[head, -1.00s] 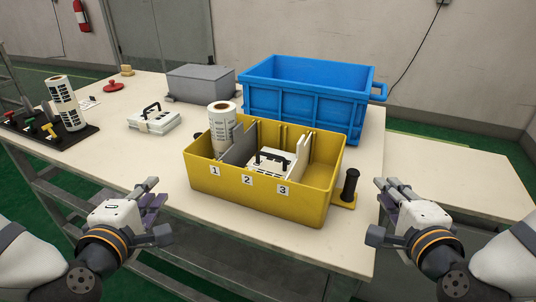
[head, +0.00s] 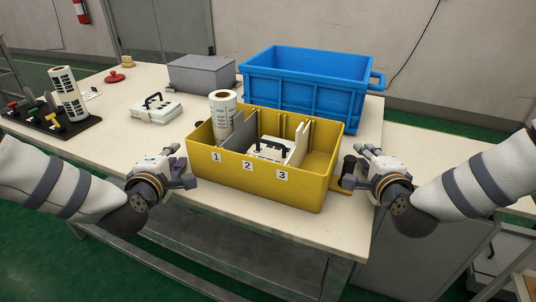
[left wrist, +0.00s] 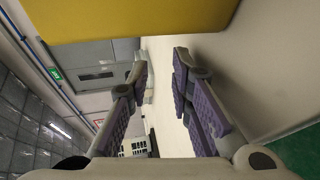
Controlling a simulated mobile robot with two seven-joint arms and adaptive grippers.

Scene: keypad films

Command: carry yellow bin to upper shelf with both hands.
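The yellow bin (head: 258,182) stands on the table, its front marked 1, 2 and 3. A label roll (head: 223,117) stands in the compartment marked 1, and a white case with a black handle (head: 271,150) lies further right. My left gripper (head: 180,165) is open just left of the bin. In the left wrist view its fingers (left wrist: 160,75) are apart and empty, below the yellow wall (left wrist: 130,15). My right gripper (head: 364,155) looks open, beside the right grip. No upper shelf is identifiable.
A blue crate (head: 305,98) stands close behind the bin, with a grey box (head: 201,75) to its left. Another white case (head: 155,110) and a black tool rack (head: 50,122) lie on the table's left part. The table's front strip (head: 290,228) is clear.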

